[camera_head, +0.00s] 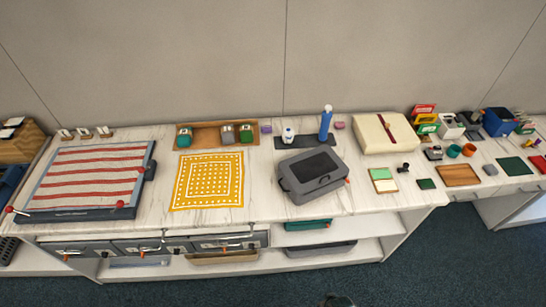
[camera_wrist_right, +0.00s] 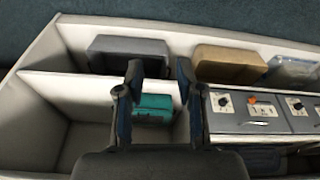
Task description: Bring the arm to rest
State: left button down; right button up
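My right gripper (camera_wrist_right: 159,72) shows in the right wrist view, with its two dark fingers apart and nothing between them. Behind the fingers is the open shelf space under the counter, with a teal box (camera_wrist_right: 154,106) and a grey case (camera_wrist_right: 128,53). I cannot tell how far the fingers are from these. My left gripper is in neither view.
A long white counter (camera_head: 262,195) holds a striped board (camera_head: 95,175), a yellow patterned cloth (camera_head: 208,180), a grey case (camera_head: 313,178) and a cream box (camera_head: 385,134). Several small items crowd the right end. Grey drawers (camera_head: 140,247) sit below.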

jog(key=s+d+f+g, duration=0.1)
jog(key=s+f, duration=0.3)
jog(key=f, duration=0.5)
jog(key=s+f, duration=0.3)
jog(key=f, duration=0.7)
jog(key=s+d+f, duration=0.2)
jog(key=s+f, duration=0.7)
jog(key=s, duration=0.4)
jog(key=shift+s+d+g, duration=0.25)
jog(key=shift+s+g, duration=0.15)
jog(key=shift+f, duration=0.1)
